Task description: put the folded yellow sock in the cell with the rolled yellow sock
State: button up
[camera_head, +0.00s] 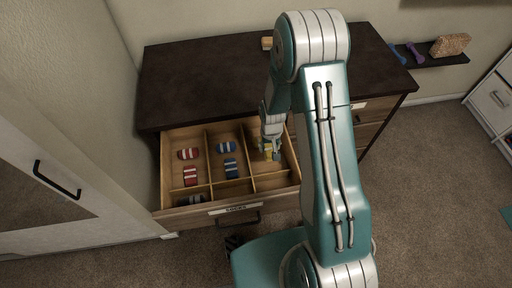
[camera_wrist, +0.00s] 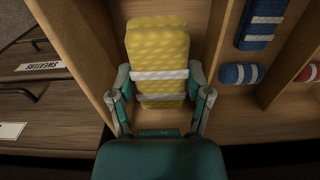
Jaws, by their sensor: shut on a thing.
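The folded yellow sock (camera_wrist: 158,48) has white stripes and sits between my gripper's two fingers in the wrist view. My gripper (camera_wrist: 160,80) is shut on it. In the head view my gripper (camera_head: 271,152) is at the right column of the open drawer, with a bit of yellow (camera_head: 265,147) showing beside it. The back right cell (camera_wrist: 208,105) lies around and beneath the sock, with wooden walls on both sides. I cannot tell whether the sock touches the cell floor. I cannot make out the rolled yellow sock separately; the gripper and held sock may hide it.
The open drawer (camera_head: 231,208) has thin wooden dividers. Its left cell holds red socks (camera_head: 189,153), its middle cell blue socks (camera_head: 227,147), and its front left cell a dark striped item (camera_head: 195,199). The dark dresser top (camera_head: 200,75) stands behind.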

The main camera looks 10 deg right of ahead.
send_over(267, 164)
jog(key=f, duration=0.6)
jog(key=shift+s+d, duration=0.15)
jog(key=shift+d, duration=0.05)
jog(key=f, duration=0.4)
jog(key=shift+a+f, duration=0.1)
jog(key=shift+a, duration=0.15)
jog(key=shift+d, duration=0.15)
jog(key=o, duration=0.9)
jog(key=shift+o, duration=0.2)
